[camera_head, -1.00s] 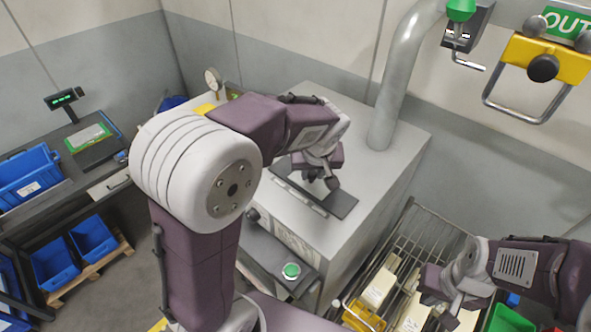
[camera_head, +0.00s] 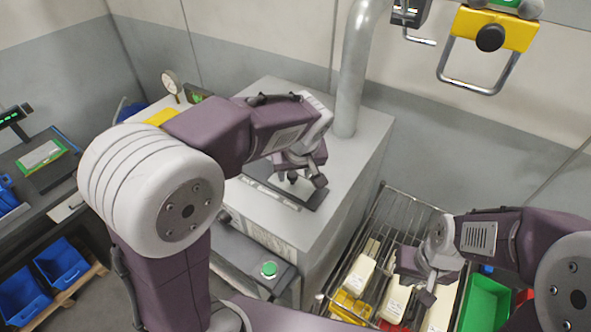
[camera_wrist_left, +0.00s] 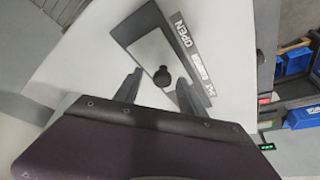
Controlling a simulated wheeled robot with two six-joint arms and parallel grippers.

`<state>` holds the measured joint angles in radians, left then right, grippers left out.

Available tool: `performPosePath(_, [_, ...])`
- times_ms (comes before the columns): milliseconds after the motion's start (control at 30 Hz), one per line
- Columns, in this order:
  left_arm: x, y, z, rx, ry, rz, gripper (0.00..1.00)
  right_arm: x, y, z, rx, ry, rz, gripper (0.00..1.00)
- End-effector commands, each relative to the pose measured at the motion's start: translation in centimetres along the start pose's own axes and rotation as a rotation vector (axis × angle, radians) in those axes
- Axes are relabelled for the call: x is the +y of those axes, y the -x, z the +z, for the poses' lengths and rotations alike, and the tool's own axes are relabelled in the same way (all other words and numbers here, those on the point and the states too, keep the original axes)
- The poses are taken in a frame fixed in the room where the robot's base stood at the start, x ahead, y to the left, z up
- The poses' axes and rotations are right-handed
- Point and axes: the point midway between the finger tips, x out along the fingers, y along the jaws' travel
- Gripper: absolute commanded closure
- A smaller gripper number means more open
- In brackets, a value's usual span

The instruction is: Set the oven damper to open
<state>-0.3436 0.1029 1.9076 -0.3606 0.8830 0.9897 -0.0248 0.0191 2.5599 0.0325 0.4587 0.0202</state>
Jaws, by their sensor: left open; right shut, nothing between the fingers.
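The oven damper is a dark plate (camera_head: 312,197) with a pale slot on top of the grey oven (camera_head: 372,147). In the left wrist view the plate (camera_wrist_left: 124,28) carries a label strip reading OPEN (camera_wrist_left: 181,34) at its upper end. A black damper knob (camera_wrist_left: 162,76) stands in the slot at the end away from the word OPEN. My left gripper (camera_wrist_left: 158,92) is open, with a finger on either side just short of the knob; contact does not show. It also shows over the plate in the head view (camera_head: 303,172). My right gripper (camera_head: 426,287) is shut and empty over the rack.
A grey pipe (camera_head: 356,70) rises from the oven's back. A green button (camera_head: 269,268) sits on the oven's front ledge. A wire rack (camera_head: 385,212) with pale boxes stands at the right, beside a green bin (camera_head: 484,300). A yellow bracket with a handle (camera_head: 490,38) hangs on the wall.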

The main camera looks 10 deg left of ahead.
Motion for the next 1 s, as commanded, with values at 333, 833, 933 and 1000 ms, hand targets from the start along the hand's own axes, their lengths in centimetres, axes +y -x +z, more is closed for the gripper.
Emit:
performPosePath(333, [0.4, 6.9, -0.1, 0.001, -0.001, 0.003, 0.52, 0.0, -0.9, 0.1, 0.0, 0.0, 0.0, 1.0])
performPosePath(833, [0.3, 8.5, -0.1, -0.002, -0.002, -0.001, 0.52, 0.0, -0.9, 0.1, 0.0, 0.0, 0.0, 1.0])
performPosePath(933, [0.3, 8.5, -0.1, -0.002, -0.002, -0.001, 0.52, 0.0, -0.9, 0.1, 0.0, 0.0, 0.0, 1.0])
performPosePath(1000, [0.3, 8.5, -0.1, -0.002, -0.002, -0.001, 0.52, 0.0, -0.9, 0.1, 0.0, 0.0, 0.0, 1.0])
